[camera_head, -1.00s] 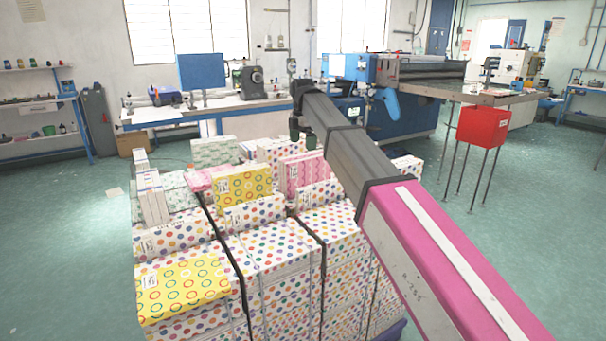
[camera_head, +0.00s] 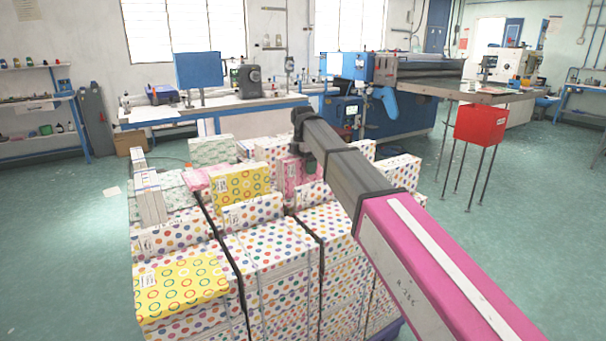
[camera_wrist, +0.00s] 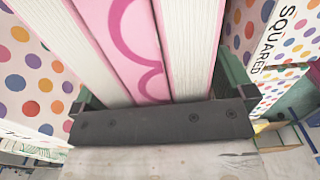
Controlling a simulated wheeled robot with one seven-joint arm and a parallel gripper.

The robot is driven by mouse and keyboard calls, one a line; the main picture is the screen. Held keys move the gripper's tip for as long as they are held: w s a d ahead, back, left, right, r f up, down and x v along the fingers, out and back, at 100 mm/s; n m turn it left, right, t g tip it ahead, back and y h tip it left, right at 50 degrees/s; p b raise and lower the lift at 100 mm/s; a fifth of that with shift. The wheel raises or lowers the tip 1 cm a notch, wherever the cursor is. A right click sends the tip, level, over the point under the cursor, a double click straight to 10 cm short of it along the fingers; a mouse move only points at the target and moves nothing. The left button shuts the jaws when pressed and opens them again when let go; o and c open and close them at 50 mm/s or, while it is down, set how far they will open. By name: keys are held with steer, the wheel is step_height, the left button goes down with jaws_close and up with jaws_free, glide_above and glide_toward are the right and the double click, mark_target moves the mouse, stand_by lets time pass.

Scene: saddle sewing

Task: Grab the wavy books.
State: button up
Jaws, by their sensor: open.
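Pink-and-white wavy books (camera_wrist: 132,45) fill the middle of the wrist view, standing side by side with white page edges and a pink wavy cover showing. My gripper (camera_wrist: 160,88) is open, with one green finger at each side of these books. Whether the fingers touch them I cannot tell. Another pink wavy book (camera_head: 205,178) lies farther left on the stack.
Polka-dot books (camera_head: 270,245) fill the strapped stack around the pink ones. A yellow ring-patterned book (camera_head: 242,184) stands close on the left. In the wrist view, a book marked SQUARED (camera_wrist: 280,35) is right of my gripper. A red box (camera_head: 481,125) stands right.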

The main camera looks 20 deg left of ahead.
steer(key=c, duration=1.8)
steer(key=shift+r, duration=0.1)
